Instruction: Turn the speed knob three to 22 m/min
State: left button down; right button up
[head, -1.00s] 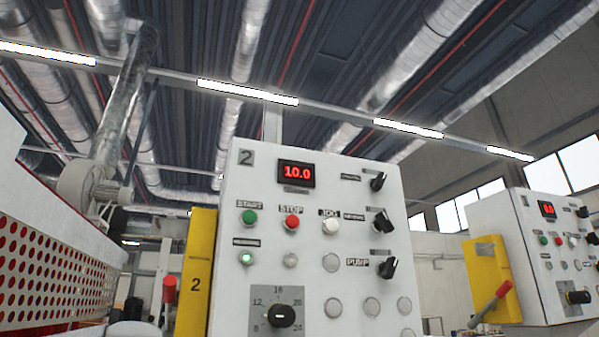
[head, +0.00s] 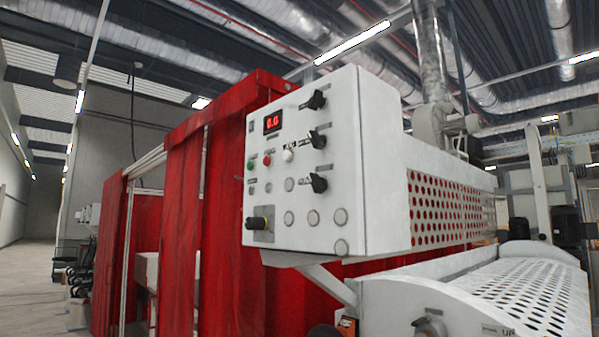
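A white control panel (head: 305,165) hangs in the middle of the head view, seen at an angle. Its red display (head: 272,123) reads 0.0. A black knob (head: 258,224) on a small grey plate sits at its lower left; its pointer and scale are too small to read. Green (head: 251,163), red (head: 266,160) and white (head: 288,154) buttons are below the display. Three black selector switches (head: 317,140) run down the right side. The panel's number label is too small to read. Neither of my grippers is in view.
Red curtains (head: 230,220) hang behind and left of the panel. A white machine with a perforated guard (head: 450,208) stands to the right, and a white perforated cover (head: 520,290) fills the lower right. Open floor (head: 25,275) shows at the far left.

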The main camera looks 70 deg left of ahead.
aim_at(252, 223)
jog(key=u, duration=2.25)
